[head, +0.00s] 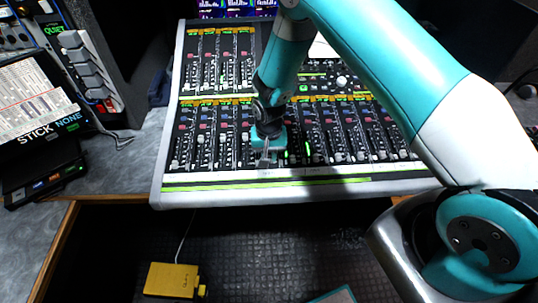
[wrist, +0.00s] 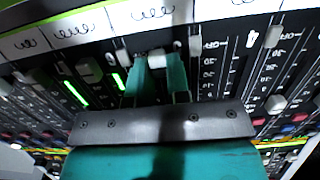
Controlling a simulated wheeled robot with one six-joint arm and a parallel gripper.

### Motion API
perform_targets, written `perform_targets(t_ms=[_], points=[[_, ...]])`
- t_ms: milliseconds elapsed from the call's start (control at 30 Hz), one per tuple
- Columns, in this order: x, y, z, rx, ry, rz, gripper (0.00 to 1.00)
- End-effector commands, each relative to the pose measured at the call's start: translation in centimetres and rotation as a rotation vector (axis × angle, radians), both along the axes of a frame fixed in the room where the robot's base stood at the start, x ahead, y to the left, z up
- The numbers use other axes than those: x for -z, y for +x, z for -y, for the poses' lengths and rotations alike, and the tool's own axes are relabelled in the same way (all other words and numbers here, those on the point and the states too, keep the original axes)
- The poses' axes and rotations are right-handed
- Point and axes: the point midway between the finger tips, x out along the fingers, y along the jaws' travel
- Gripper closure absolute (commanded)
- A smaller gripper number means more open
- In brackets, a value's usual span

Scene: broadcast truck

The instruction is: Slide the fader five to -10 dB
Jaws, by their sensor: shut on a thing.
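The mixing console (head: 160,165) fills the middle of the head view, with a row of channel faders along its near half. My gripper (head: 265,160) reaches down at the near end of the fifth fader strip from the left. In the wrist view my gripper (wrist: 158,75) has its two teal fingers on either side of a pale fader cap (wrist: 157,60), shut on it. This cap sits near the labelled strip, at the low end of its slot. The fingers and gripper body hide most of that slot and its scale. In the head view the cap is hard to make out.
A white label strip (wrist: 85,28) runs along the near edge. A yellow box (head: 172,280) lies below the console. Screens stand behind.

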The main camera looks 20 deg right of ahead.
Motion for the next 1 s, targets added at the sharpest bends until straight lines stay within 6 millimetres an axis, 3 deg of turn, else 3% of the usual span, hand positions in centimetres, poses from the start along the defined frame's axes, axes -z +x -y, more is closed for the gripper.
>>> perform_targets(t_ms=[200, 300, 567, 600, 667, 1000], points=[[-0.2, 3.8, 1.2, 0.003, 0.0, 0.005, 1.0], [-0.5, 4.7, 1.5, 0.001, 0.0, 0.003, 1.0], [-0.8, 4.7, 1.6, 0.001, -0.001, 0.002, 1.0], [-0.8, 4.7, 1.6, 0.001, -0.001, 0.002, 0.81], [-0.8, 4.7, 1.6, 0.001, -0.001, 0.002, 0.72], [-1.2, 4.8, 1.5, 0.0, 0.0, 0.002, 0.72]])
